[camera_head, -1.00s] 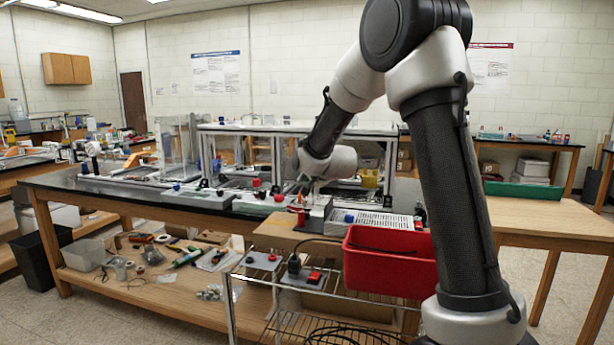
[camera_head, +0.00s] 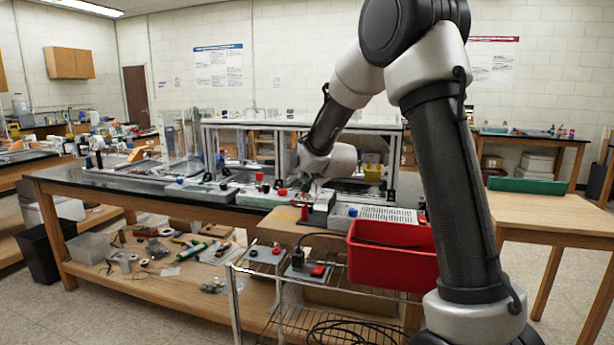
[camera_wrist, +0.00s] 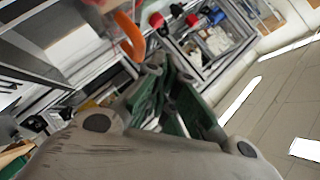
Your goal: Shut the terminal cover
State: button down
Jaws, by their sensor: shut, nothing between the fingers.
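My gripper (camera_head: 310,184) hangs over the near edge of the black-topped bench, just above a small grey housing (camera_head: 322,207) with a red-topped part (camera_head: 304,211) beside it. I cannot tell which part is the terminal cover or how far open it stands. In the wrist view the dark green fingers of my gripper (camera_wrist: 170,92) are shut with nothing between them. An orange curved part (camera_wrist: 130,35) and a red knob (camera_wrist: 157,20) lie beyond the fingers there. Whether the fingers touch anything is not clear.
The extrusion frame (camera_head: 300,124) stands on the bench behind my gripper. A red bin (camera_head: 392,258) sits on a wire cart (camera_head: 232,300) close to my arm. A perforated white plate (camera_head: 388,214) lies right of the grey housing. The wooden table (camera_head: 550,215) at right has clear room.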

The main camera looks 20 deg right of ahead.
jog(key=v, duration=1.2)
jog(key=s+a+f+n+g+y, duration=0.1)
jog(key=s+a+f+n+g, duration=0.1)
jog(key=s+f+n+g, duration=0.6)
jog(key=s+d+r+n, duration=0.1)
jog(key=s+d, duration=0.1)
jog(key=s, duration=0.7)
jog(key=s+d+r+n, duration=0.1)
jog(key=s+d+r, duration=0.1)
jog(key=s, duration=0.8)
jog(key=s+d+r+n+h, duration=0.1)
jog(key=s+d+n, duration=0.1)
jog(key=s, duration=0.7)
jog(key=shift+s+d+r+g, duration=0.15)
jog(key=shift+d+r+g, duration=0.15)
jog(key=shift+r+g, duration=0.1)
